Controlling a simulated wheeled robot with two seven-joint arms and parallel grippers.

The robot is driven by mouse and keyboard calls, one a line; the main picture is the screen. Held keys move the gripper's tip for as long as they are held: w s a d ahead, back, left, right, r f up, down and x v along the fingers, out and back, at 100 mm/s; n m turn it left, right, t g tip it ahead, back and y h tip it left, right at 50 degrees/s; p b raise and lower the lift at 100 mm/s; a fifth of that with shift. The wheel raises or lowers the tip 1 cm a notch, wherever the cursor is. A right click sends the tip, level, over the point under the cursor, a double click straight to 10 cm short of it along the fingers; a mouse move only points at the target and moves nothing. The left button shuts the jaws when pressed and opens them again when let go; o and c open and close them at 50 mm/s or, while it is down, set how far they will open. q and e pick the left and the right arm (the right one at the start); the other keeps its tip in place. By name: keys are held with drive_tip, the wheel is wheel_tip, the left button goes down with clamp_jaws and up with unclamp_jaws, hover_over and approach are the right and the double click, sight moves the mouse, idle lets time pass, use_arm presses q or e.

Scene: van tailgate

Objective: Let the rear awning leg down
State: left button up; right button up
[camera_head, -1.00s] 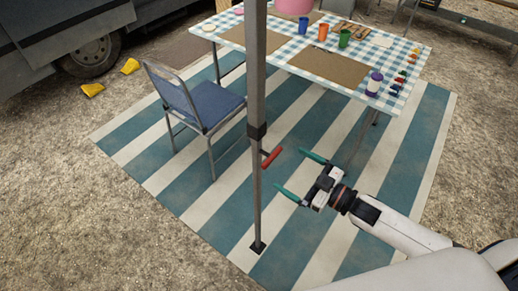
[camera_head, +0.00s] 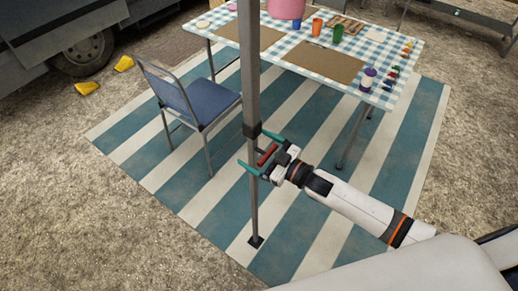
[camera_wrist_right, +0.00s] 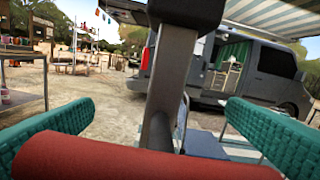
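The awning leg (camera_head: 256,205) is a grey upright post with a dark collar (camera_head: 251,131) and its foot plate (camera_head: 255,241) on the striped mat. A red handle (camera_head: 267,155) sticks out just below the collar. My right gripper (camera_head: 257,153) is open at the handle, one teal finger towards each end of it. In the right wrist view the red handle (camera_wrist_right: 145,158) lies lengthwise across the gap between the spread fingers, and the post (camera_wrist_right: 160,95) rises behind it. Whether the fingers touch the handle is unclear. My left gripper is out of view.
A blue folding chair (camera_head: 190,98) stands left of the leg. A table with a checked cloth (camera_head: 290,48) and cups stands behind it. The striped mat (camera_head: 330,200) is clear around the foot. A grey van (camera_wrist_right: 260,70) shows in the right wrist view.

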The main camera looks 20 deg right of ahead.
drive_tip(key=c, duration=1.1)
drive_tip(key=shift+o, duration=0.2)
wheel_tip(320, 180, down, 12)
drive_tip(key=b, duration=0.8)
drive_tip(key=shift+b, duration=0.4)
drive_tip(key=o, duration=1.2)
drive_tip(key=shift+o, duration=0.2)
drive_tip(key=b+v, duration=0.1)
drive_tip(key=v, duration=1.1)
drive_tip(key=shift+b, duration=0.3)
